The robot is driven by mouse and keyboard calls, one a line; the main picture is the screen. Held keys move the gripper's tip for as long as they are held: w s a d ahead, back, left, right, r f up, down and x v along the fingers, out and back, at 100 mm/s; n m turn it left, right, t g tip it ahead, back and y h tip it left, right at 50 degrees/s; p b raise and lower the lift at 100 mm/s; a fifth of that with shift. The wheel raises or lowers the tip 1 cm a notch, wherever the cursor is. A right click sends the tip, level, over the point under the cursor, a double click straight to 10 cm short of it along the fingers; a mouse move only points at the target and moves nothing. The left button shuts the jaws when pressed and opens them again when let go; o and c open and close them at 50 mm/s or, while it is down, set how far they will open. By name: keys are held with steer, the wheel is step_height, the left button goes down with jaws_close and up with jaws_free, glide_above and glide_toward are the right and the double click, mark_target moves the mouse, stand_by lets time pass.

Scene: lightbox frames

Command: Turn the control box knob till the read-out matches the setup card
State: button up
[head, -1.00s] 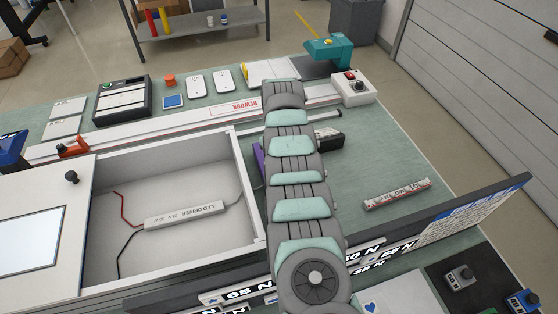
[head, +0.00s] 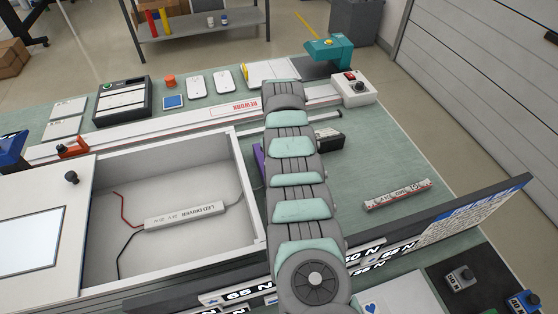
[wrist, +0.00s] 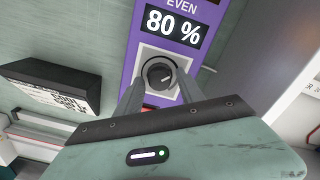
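The purple control box (wrist: 192,55) fills the upper middle of the wrist view. Its read-out (wrist: 173,27) shows "80 %" with "EVEN" above it. The dark round knob (wrist: 158,75) sits below the read-out in a pale square surround, its light mark pointing to the lower left or upper right; I cannot tell which. My gripper (wrist: 160,88) has one finger on each side of the knob, seemingly with small gaps. In the head view my arm hides most of the control box (head: 258,160), the knob and the gripper. I cannot make out which thing is the setup card.
A dark block (wrist: 50,82) with a white printed label, its text hard to read, stands left of the control box. In the head view, an open tray with an LED driver (head: 186,215) lies left of my arm. A printed bar (head: 397,194) lies on the right; green mat around it is clear.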

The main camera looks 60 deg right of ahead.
steer(key=shift+o, duration=0.4)
step_height(320, 180, up, 11)
stand_by(0.4)
stand_by(0.4)
